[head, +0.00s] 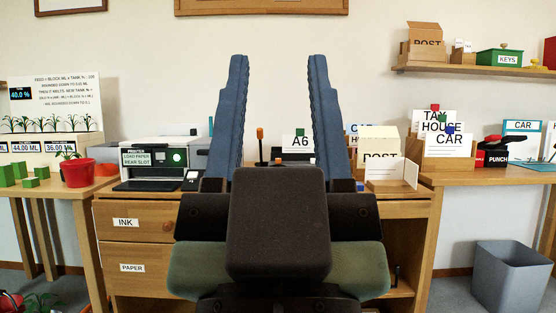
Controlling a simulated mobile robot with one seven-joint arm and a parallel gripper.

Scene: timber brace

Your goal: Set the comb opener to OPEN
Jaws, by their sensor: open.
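My gripper (278,62) fills the middle of the head view. Its two long blue fingers point up and stand well apart, with nothing between them but the desk behind and the wall. Between the fingers, on the desk, a thin dark upright lever with an orange tip (260,134) shows near the left finger. I cannot tell whether it belongs to the comb opener. No label reading OPEN or comb opener can be made out. My gripper and wrist hide much of the middle of the desk.
A grey bin (511,278) is on the floor, and a red pot (77,173) stands left.

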